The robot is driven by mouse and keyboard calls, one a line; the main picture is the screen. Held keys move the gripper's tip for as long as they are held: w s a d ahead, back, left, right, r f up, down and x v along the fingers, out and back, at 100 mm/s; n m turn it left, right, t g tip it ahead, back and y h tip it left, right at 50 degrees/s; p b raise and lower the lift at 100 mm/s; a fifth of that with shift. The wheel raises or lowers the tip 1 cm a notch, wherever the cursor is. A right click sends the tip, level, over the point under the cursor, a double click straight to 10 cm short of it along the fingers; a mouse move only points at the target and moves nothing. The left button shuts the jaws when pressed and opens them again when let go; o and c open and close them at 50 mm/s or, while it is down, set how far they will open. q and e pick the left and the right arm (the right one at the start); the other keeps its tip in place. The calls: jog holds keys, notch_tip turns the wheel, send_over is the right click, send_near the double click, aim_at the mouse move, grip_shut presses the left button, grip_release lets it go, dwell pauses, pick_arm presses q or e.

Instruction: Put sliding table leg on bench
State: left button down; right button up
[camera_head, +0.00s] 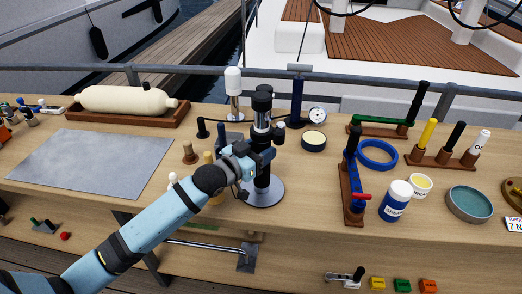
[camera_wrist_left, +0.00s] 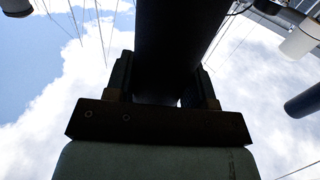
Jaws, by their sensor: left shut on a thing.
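The sliding table leg (camera_head: 263,181) is a black and silver post on a round grey base plate (camera_head: 264,197). It stands upright over the middle of the bench (camera_head: 310,180); whether its base touches the wood I cannot tell. My left gripper (camera_head: 262,156) is shut on the post, below its silver collar. In the left wrist view, the dark post (camera_wrist_left: 180,40) rises between the two fingers (camera_wrist_left: 163,85). My right gripper is not in view.
A grey mat (camera_head: 90,163) and a cream cylinder (camera_head: 125,100) are on the left. A blue hand pump (camera_head: 297,98) stands behind the leg. A rack with a blue tool (camera_head: 351,185), a blue ring (camera_head: 377,155) and a jar (camera_head: 396,202) are on the right. A shelf runs below.

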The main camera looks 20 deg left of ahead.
pick_arm(q)
jog(key=shift+f, duration=0.1)
jog(key=shift+c, duration=2.4)
grip_release()
jog(key=shift+f, duration=0.1)
jog(key=shift+r, duration=0.2)
jog(key=v, duration=1.2)
jog(key=s+d+f+g+y, duration=0.1)
jog(key=s+d+f+g, duration=0.1)
jog(key=s+f, duration=0.3)
jog(key=s+d+f+n+g+y, duration=0.1)
jog(key=s+d+f, duration=0.3)
jog(key=f, duration=0.8)
jog(key=s+d+f+n+g+y, duration=0.1)
jog(key=s+d+f+g, duration=0.2)
jog(key=s+f, duration=0.4)
notch_tip(320, 180, down, 2)
jog(key=shift+s+d+f+y, duration=0.1)
jog(key=shift+s+d+y, duration=0.3)
jog(key=shift+d, duration=0.2)
